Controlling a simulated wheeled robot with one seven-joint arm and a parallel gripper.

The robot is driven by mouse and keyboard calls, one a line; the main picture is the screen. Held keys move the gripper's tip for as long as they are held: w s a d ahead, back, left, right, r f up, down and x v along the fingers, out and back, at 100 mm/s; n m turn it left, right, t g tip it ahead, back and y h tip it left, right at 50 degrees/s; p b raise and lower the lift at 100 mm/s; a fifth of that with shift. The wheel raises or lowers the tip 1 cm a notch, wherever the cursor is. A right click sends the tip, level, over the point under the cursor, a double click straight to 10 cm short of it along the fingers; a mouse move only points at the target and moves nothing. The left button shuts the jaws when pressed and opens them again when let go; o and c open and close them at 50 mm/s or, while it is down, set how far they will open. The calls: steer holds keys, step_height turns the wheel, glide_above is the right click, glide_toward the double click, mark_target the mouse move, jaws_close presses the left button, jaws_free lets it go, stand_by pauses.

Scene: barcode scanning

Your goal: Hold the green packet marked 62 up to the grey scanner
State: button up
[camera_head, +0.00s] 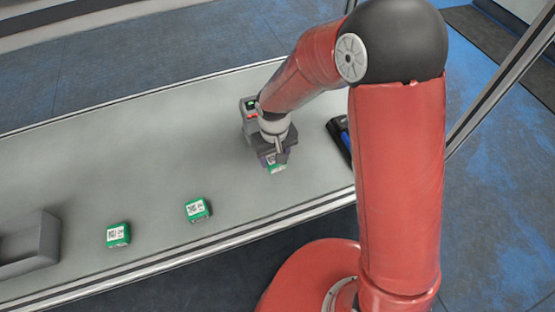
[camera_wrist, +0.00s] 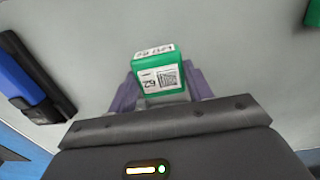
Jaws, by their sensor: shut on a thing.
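The green packet marked 62 (camera_wrist: 160,72) is between the purple-grey fingers of my gripper (camera_wrist: 160,92) in the wrist view. Its white label with a square code and the number faces the wrist camera. In the head view my gripper (camera_head: 275,160) is low over the table, with the packet (camera_head: 277,170) showing under it. The grey scanner (camera_head: 247,128) stands just behind and left of my gripper in the head view, partly hidden by the arm. The gap between packet and scanner cannot be judged.
Two other green packets (camera_head: 118,235) (camera_head: 198,209) lie on the grey table (camera_head: 165,150), left of my gripper. A grey bin (camera_head: 35,245) is at the far left. A black and blue device (camera_head: 341,138) lies to the right. The table's back left is clear.

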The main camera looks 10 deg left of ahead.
steer(key=shift+w+a+f, duration=0.2)
steer(key=shift+w+f, duration=0.2)
steer(key=shift+f, duration=0.05)
steer(key=shift+r, duration=0.1)
steer(key=s+d+r+p, duration=0.6)
steer(key=s+r, duration=0.3)
steer(key=s, duration=0.2)
steer(key=shift+d+r+p, duration=0.35)
steer(key=shift+d+r, duration=0.05)
steer(key=shift+s, duration=0.2)
